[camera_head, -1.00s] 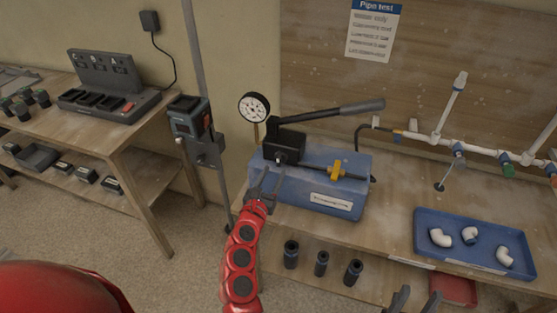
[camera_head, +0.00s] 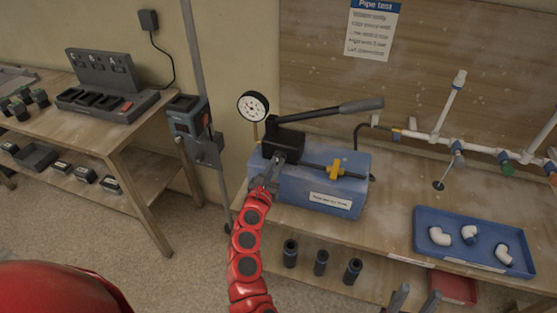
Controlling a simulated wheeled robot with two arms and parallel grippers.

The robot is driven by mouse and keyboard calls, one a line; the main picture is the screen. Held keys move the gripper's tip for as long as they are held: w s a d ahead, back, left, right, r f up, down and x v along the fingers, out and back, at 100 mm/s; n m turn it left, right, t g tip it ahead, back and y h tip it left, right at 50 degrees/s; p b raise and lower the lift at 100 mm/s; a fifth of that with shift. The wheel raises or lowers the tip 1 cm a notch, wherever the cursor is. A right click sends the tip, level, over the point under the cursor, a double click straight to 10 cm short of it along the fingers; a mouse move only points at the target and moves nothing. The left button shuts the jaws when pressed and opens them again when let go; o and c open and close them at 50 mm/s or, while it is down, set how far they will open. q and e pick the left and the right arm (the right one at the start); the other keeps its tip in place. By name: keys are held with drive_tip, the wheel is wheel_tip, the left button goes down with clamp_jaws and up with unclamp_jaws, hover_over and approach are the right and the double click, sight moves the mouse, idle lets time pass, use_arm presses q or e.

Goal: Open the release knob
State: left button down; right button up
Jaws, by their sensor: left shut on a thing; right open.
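The blue pressure test pump (camera_head: 320,203) sits on the wooden bench, with a black block (camera_head: 284,138) on top and a long black lever handle (camera_head: 345,110). My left gripper (camera_head: 278,162) reaches up to the front of the black block and is shut on the small release knob there. The fingers hide most of the knob, so its turn cannot be told. A yellow fitting (camera_head: 337,169) sits on a dark rod to the right, apart from the gripper. My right gripper (camera_head: 415,301) shows only its two open, empty fingers at the bottom edge.
A round gauge (camera_head: 253,106) stands behind the pump's left end. A blue tray (camera_head: 470,254) with white elbows and a white pipe run (camera_head: 480,149) are at right. Several dark cylinders stand on the shelf below. A grey post (camera_head: 193,75) rises at left.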

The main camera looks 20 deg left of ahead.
use_arm(q)
drive_tip(key=n+p, duration=0.3)
drive_tip(key=n, duration=0.4)
drive_tip(key=shift+r+n+p, duration=0.1)
drive_tip(key=shift+n+p, duration=0.2)
drive_tip(key=shift+n, duration=0.1)
